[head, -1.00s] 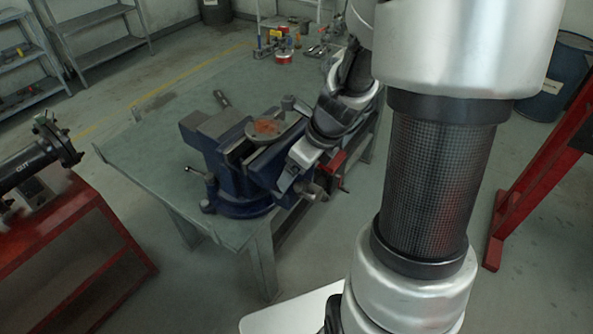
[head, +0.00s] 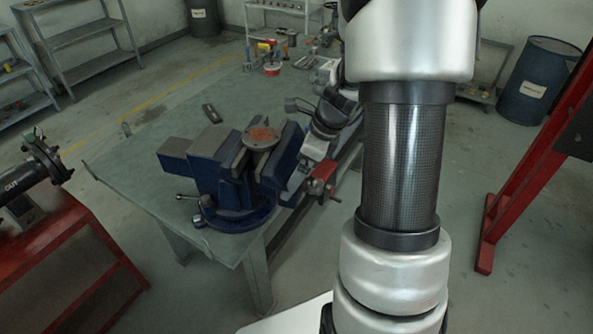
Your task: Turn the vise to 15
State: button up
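The blue vise (head: 222,172) stands on the corner of the green-grey workbench in the head view. A round flange with a rusty orange top (head: 261,137) sits at its jaws. A small lever with a round knob sticks out at the vise's left side. My gripper (head: 300,180) is at the right end of the vise, pointing down to the left, close beside the front jaw. Its fingertips are dark and small there, and I cannot tell whether they touch the vise's screw or handle. Whether it is open or shut does not show.
A red part (head: 322,181) is by the bench edge beside my gripper. My arm covers the right middle. A red stand with a black pipe (head: 28,172) is at left, a red frame (head: 520,170) at right, a blue drum (head: 538,80) behind.

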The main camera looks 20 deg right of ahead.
jog(key=shift+r, duration=0.1)
jog(key=p+v, duration=0.2)
jog(key=v, duration=1.5)
jog(key=shift+p, duration=0.3)
jog(key=shift+s+r, duration=0.1)
